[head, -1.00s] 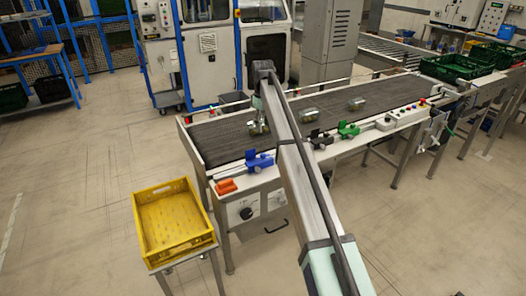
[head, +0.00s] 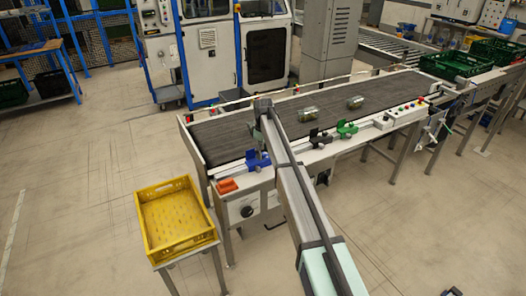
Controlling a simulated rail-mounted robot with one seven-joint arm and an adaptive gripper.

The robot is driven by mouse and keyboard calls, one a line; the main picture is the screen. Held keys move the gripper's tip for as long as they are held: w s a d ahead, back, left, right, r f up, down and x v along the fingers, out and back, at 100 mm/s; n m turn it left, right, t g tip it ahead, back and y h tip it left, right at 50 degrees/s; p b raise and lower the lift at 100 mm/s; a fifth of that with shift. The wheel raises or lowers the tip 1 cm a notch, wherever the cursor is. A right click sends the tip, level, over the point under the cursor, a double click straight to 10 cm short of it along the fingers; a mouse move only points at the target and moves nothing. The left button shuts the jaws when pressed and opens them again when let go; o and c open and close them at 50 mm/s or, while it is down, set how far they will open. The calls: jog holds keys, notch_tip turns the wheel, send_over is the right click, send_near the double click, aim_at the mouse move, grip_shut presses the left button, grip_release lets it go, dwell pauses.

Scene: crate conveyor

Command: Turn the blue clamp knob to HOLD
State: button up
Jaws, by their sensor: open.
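My arm reaches over the front edge from the lower right. My gripper (head: 258,133) hangs at the arm's end, just above and behind the blue clamp in the picture. It is open, but its fingertips are mostly hidden by the arm. I cannot tell whether it touches the clamp.
Two glass jars (head: 308,114) (head: 355,102) lie on the dark belt (head: 225,135). An orange block (head: 227,185) sits at the front left corner. A yellow crate (head: 150,240) stands on a low stand at left.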

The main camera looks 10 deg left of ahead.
grip_shut()
jog(key=shift+f+n, duration=0.1)
jog(key=shift+n, duration=0.2)
jog(key=n+b, duration=0.2)
jog(key=shift+f+n, duration=0.1)
jog(key=shift+n, duration=0.2)
jog(key=n+b, duration=0.2)
jog(key=n, duration=0.3)
jog(key=shift+n, duration=0.3)
jog(key=n+b, duration=0.1)
jog(key=n, duration=0.3)
jog(key=n+b, duration=0.1)
jog(key=n, duration=0.4)
